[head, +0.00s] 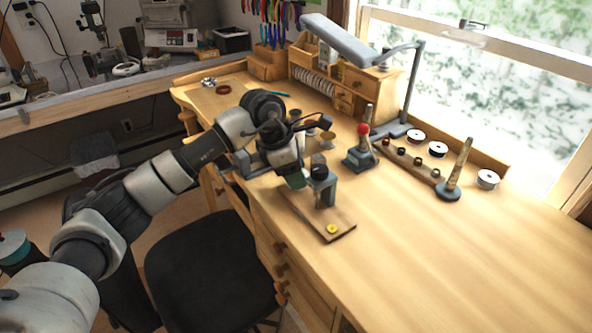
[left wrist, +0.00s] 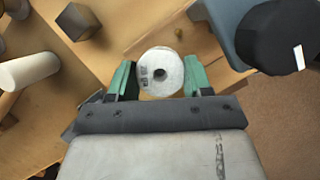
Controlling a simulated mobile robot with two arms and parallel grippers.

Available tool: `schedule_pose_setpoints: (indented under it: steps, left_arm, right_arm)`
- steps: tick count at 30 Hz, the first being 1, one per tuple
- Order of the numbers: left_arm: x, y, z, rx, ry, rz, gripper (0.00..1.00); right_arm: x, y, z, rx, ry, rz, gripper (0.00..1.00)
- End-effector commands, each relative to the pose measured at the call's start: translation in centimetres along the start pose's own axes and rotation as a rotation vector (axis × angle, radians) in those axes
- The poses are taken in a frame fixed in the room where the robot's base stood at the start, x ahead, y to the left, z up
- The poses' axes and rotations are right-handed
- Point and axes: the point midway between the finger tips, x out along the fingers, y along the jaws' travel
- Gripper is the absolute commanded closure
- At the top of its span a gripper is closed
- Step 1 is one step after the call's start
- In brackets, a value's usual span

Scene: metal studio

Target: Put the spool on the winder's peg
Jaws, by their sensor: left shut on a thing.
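My left gripper (head: 297,182) reaches over the near left part of the workbench. In the left wrist view its green-padded fingers (left wrist: 160,80) are shut on a white spool (left wrist: 159,62), seen end-on with a dark centre hole. In the head view I cannot make the spool out. Just right of the gripper stands a blue-grey post with a black top (head: 322,172) on a wooden board, perhaps the winder; its black part (left wrist: 280,38) is at the upper right in the left wrist view. I cannot clearly tell its peg. My right gripper is out of view.
The board (head: 318,217) bears a yellow disc (head: 332,229). A red-knobbed stand (head: 362,148), a tapered wooden post (head: 456,168) and several spools (head: 438,149) stand farther right. A lamp (head: 345,42) overhangs the drawer organiser. The front right bench top is clear.

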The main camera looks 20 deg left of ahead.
Motion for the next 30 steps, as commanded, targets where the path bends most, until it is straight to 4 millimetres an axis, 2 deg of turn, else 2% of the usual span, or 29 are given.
schedule_pose_setpoints:
  steps: [15,25,26,30]
  left_arm:
    - [1.3,0.0,-0.6,0.000,0.000,0.000,0.74]
    - [1.4,0.0,-0.6,0.000,0.000,0.000,0.74]
    - [1.4,0.0,-0.6,0.000,0.000,0.000,0.45]
    - [1.4,0.0,-0.6,0.000,0.000,0.000,0.24]
  right_arm:
    - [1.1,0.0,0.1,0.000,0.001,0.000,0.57]
    - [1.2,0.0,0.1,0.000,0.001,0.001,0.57]
    - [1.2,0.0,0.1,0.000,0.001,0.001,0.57]
    - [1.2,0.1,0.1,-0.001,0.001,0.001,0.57]
